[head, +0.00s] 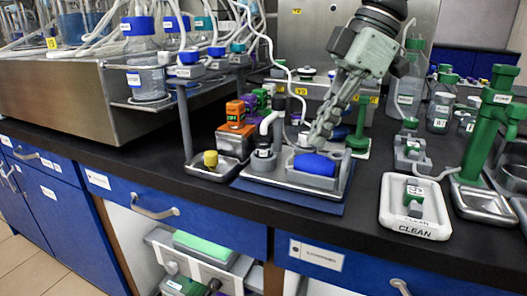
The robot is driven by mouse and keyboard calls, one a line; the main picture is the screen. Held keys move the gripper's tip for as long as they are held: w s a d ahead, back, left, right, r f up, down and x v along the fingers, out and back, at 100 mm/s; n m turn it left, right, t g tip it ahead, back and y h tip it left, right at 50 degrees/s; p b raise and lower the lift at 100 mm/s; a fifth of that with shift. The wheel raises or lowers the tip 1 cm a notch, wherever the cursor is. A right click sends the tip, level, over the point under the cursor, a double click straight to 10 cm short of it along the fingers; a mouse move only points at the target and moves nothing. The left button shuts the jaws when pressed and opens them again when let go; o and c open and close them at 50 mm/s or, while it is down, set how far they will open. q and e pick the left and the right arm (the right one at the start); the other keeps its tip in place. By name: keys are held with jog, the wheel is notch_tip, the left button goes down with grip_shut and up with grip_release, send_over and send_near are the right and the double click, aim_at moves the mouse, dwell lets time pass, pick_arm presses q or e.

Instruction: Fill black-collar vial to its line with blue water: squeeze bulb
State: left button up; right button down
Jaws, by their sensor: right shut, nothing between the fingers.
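The blue bulb (314,164) lies in a grey metal tray on a blue mat (290,199) near the counter's front. The black-collar vial (263,153) stands just left of it, under a white curved spout (270,121). Its fill line and water level are too small to make out. My right gripper (318,137) comes down from the upper right, pointing at the bulb. Its fingers are shut with nothing between them, and the tips are just above or behind the bulb's top. I cannot tell whether they touch it. My left gripper is not in view.
A small metal tray with a yellow-capped piece (210,160) stands left of the mat. Orange and purple blocks (236,112) are behind it. A white CLEAN tray (415,208) and a green stand (487,135) are at right. The counter's front strip is clear.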

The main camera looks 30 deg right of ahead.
jog(key=shift+f, duration=0.1)
dwell(0.4)
jog(key=shift+f+b, duration=0.6)
jog(key=shift+f, duration=0.25)
jog(key=shift+f+b, duration=0.5)
jog(key=shift+f, duration=0.05)
jog(key=shift+r+p, duration=1.2)
jog(key=shift+r, duration=0.3)
jog(key=shift+f, duration=0.15)
